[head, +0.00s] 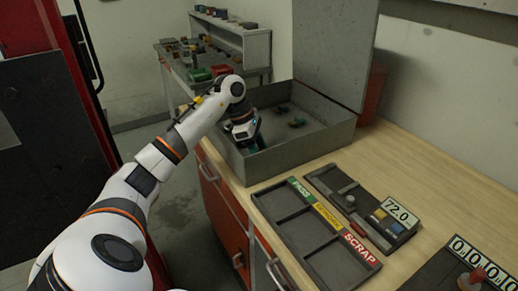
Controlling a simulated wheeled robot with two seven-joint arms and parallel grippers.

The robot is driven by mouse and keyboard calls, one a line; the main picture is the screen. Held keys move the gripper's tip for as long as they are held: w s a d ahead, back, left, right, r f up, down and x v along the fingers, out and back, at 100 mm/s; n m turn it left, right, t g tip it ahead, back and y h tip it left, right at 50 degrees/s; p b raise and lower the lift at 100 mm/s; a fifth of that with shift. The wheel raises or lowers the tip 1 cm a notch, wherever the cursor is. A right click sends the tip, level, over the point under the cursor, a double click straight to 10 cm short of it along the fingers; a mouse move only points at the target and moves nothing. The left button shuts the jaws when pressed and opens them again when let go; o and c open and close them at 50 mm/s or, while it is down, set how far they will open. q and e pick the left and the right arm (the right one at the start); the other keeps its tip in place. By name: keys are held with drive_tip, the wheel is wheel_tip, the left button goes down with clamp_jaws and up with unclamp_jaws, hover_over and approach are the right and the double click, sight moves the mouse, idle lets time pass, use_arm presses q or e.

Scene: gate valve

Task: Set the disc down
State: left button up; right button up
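My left arm comes in from the left, and its gripper (254,143) is down inside the open grey metal bin (290,162), near the left wall. The wrist hides most of the fingers, so I cannot see whether they are open or shut. I cannot make out a disc in or near the gripper. A sorting tray (318,236) with a green PASS label, a yellow label and a red SCRAP label lies on the wooden bench; its compartments look empty. My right gripper is not in view.
Small parts (297,122) lie inside the bin, and its raised lid (334,50) stands behind. A gauge (362,208) reading 72.0 sits right of the tray. A second device (462,274) is at the lower right. Bare bench (430,160) lies beyond the gauge.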

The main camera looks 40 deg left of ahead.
use_arm(q)
drive_tip(key=o, duration=1.2)
drive_tip(key=shift+f, duration=0.1)
drive_tip(key=shift+b+v, duration=0.45)
drive_tip(key=shift+v, duration=3.4)
